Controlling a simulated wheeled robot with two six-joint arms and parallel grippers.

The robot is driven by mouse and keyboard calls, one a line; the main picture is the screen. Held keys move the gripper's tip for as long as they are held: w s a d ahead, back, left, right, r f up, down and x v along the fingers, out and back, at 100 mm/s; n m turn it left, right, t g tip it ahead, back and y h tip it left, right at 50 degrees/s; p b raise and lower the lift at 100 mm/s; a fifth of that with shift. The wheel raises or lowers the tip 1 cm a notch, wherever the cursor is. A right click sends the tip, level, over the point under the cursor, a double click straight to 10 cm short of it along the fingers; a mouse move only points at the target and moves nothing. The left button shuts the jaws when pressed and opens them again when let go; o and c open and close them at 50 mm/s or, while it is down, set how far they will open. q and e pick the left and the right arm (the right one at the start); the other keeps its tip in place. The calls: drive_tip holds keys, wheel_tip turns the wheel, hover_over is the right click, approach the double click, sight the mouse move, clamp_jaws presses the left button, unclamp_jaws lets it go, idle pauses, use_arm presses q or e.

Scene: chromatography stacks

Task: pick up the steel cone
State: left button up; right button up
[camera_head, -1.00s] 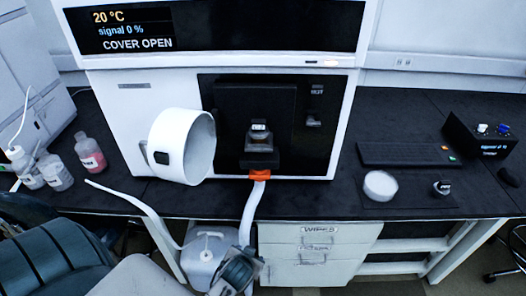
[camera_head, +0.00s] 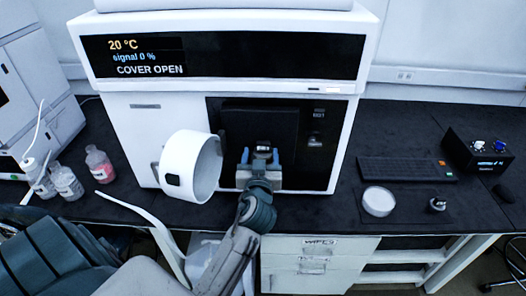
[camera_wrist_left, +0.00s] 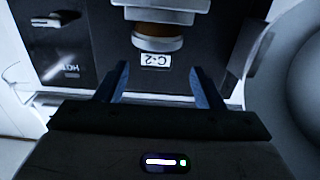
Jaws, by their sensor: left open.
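The steel cone appears to be the round metal piece with an amber band (camera_wrist_left: 158,38) and a "C-2" label, seated in the open black front of the instrument. In the head view its top and label (camera_head: 262,149) show between my fingers; its lower part is hidden by my gripper. My left gripper (camera_head: 260,157) is open right in front of it, its blue-lined fingers pointing at the instrument. In the left wrist view the gripper (camera_wrist_left: 158,74) has its fingertips either side of the label, with nothing held. My right gripper is not in view.
A round white cover (camera_head: 191,166) hangs open just left of my left gripper. The instrument display (camera_head: 150,58) reads "COVER OPEN", and "HOT" is printed by the recess. A white dish (camera_head: 379,201), a small metal piece (camera_head: 437,205) and a keyboard (camera_head: 407,169) lie at right.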

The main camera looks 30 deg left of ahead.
sight(263, 147)
use_arm(q)
drive_tip(key=shift+w+a+r+p, duration=0.1)
drive_tip(key=shift+w+r+p, duration=0.1)
drive_tip(key=shift+w+p, duration=0.15)
drive_tip(key=p+x, duration=0.2)
drive_tip(key=x, duration=0.2)
drive_tip(key=shift+w+f+p, duration=0.1)
drive_tip(key=shift+p, duration=0.2)
drive_tip(key=shift+w+f, duration=0.1)
drive_tip(key=shift+w, duration=0.1)
drive_tip(key=shift+s, duration=0.1)
drive_tip(key=shift+c, duration=1.1)
drive_tip(key=c, duration=1)
drive_tip(key=shift+o, duration=0.2)
wheel_tip(263, 147, up, 18)
drive_tip(key=b, duration=0.3)
drive_tip(key=shift+b, duration=0.35)
